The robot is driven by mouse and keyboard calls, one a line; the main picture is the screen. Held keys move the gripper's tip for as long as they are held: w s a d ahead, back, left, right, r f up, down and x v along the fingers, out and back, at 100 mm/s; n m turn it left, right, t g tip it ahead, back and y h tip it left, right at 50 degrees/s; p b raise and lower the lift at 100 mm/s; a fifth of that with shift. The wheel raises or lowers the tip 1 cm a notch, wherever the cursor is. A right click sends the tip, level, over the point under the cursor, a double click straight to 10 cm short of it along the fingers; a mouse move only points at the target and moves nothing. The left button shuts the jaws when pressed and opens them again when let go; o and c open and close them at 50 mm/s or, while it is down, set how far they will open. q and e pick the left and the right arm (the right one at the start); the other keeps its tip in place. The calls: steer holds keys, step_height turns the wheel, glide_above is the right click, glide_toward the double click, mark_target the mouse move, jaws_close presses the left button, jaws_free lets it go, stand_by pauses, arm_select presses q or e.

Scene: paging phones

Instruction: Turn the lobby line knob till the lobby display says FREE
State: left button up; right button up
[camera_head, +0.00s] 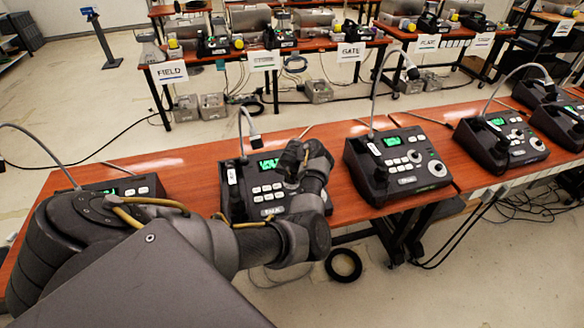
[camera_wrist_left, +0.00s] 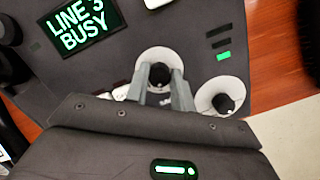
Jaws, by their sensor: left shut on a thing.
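My left gripper (camera_head: 292,178) is over the right part of the middle paging console (camera_head: 232,200) on the near table. In the left wrist view its two fingers (camera_wrist_left: 160,86) are shut on a black knob (camera_wrist_left: 160,73) set in a round white dial. The console's display (camera_wrist_left: 82,28) reads "LINE 3 BUSY" in green; it also shows in the head view (camera_head: 269,164), too small to read. A second black knob (camera_wrist_left: 222,103) on a white dial is to the right, apart from the fingers. The console's name label (camera_head: 272,211) is too blurred to read. My right gripper is not in view.
Another console (camera_head: 400,165) stands to the right, with more beyond it; one at the left (camera_head: 125,188) is partly behind my arm. A gooseneck microphone (camera_head: 254,138) rises behind the middle console. Labelled stations such as FIELD (camera_head: 170,72) line the back table.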

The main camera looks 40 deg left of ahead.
arm_select(q)
steer(key=m+p, duration=0.2)
steer(key=m, duration=0.1)
steer(key=shift+r+m+h, duration=0.15)
steer(key=shift+m+h, duration=0.25)
steer(key=shift+m+h+p, duration=0.4)
steer(key=shift+m+p, duration=0.55)
steer(key=shift+m, duration=1.05)
steer(key=o, duration=1)
